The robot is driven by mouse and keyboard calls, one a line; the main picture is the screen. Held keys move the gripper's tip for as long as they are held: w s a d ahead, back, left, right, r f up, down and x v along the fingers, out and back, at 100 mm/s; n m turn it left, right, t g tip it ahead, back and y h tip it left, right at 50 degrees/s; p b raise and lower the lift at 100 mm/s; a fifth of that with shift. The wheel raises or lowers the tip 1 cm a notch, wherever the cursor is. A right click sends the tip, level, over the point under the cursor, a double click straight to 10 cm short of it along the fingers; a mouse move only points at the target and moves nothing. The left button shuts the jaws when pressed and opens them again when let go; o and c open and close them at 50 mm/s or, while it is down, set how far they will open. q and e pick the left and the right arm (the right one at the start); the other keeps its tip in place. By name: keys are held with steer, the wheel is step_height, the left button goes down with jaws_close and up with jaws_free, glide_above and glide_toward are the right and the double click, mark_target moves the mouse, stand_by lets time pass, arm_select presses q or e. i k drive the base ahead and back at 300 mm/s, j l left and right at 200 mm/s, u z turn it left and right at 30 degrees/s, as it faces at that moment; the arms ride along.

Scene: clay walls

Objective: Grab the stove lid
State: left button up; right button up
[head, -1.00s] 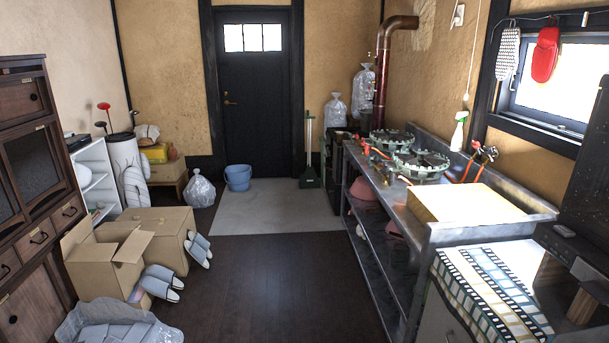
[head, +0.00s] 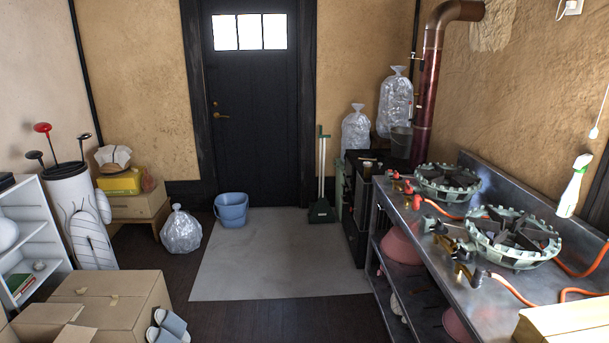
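A black stove (head: 358,215) stands at the back right, beyond the far end of the metal counter. A red-brown stovepipe (head: 428,90) rises behind it and bends right into the wall. The stove's top shows only as a narrow dark surface with small objects on it. I cannot clearly make out a lid there. Two round green gas burners, a far one (head: 447,184) and a near one (head: 512,238), sit on the metal counter (head: 420,240). Neither of my grippers is in view.
The counter runs along the right side. Cardboard boxes (head: 110,295) and a white shelf (head: 30,240) stand at the left. A clear bag (head: 181,231) and blue bucket (head: 232,208) are by the door (head: 250,110). The grey mat (head: 275,260) between is clear.

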mark_target(379, 169)
steer(key=i+l, duration=0.1)
steer(key=i, duration=4.15)
steer(key=i+j+z, duration=0.2)
steer(key=i+z, duration=0.3)
steer(key=i+j+z, duration=0.45)
